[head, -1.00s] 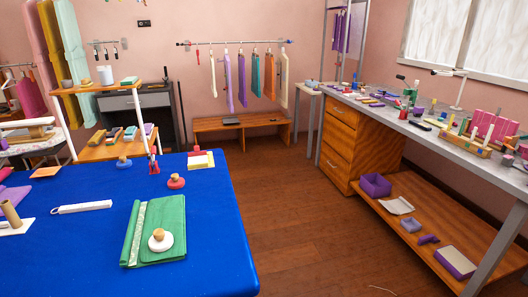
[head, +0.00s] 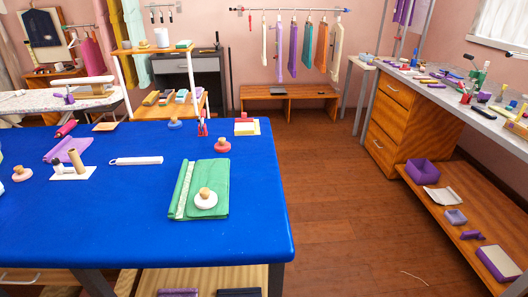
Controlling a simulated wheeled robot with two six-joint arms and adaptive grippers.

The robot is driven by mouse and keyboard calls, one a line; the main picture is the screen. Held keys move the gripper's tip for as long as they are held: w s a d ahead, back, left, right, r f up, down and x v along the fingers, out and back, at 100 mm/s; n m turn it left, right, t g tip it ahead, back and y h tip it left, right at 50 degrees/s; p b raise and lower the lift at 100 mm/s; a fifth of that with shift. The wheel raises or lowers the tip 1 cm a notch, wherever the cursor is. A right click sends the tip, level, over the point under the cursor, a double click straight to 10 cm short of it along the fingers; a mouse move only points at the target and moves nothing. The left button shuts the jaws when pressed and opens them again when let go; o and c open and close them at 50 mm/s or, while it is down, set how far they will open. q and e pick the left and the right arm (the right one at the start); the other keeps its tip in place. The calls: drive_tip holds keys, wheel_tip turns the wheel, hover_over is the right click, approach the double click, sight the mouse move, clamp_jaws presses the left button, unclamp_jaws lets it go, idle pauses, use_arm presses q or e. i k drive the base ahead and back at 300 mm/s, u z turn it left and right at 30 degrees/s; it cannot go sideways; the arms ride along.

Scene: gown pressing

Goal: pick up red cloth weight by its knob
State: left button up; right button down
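The red cloth weight (head: 222,147) is a round red disc with a pale wooden knob on top. It stands upright on the blue-covered table (head: 120,225), towards the far right part of the top. It is behind the folded green cloth (head: 219,172) and apart from it. A white weight (head: 206,201) with a similar knob rests on the green cloth. A blue weight (head: 175,124) stands near the table's far edge. Neither of my grippers is in the head view.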

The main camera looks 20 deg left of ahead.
sight(222, 146)
drive_tip(key=z, duration=1.15)
drive_tip(key=i, duration=2.4)
drive_tip(key=u, duration=1.9)
drive_tip(key=i, duration=2.9)
drive_tip(key=u, duration=2.5)
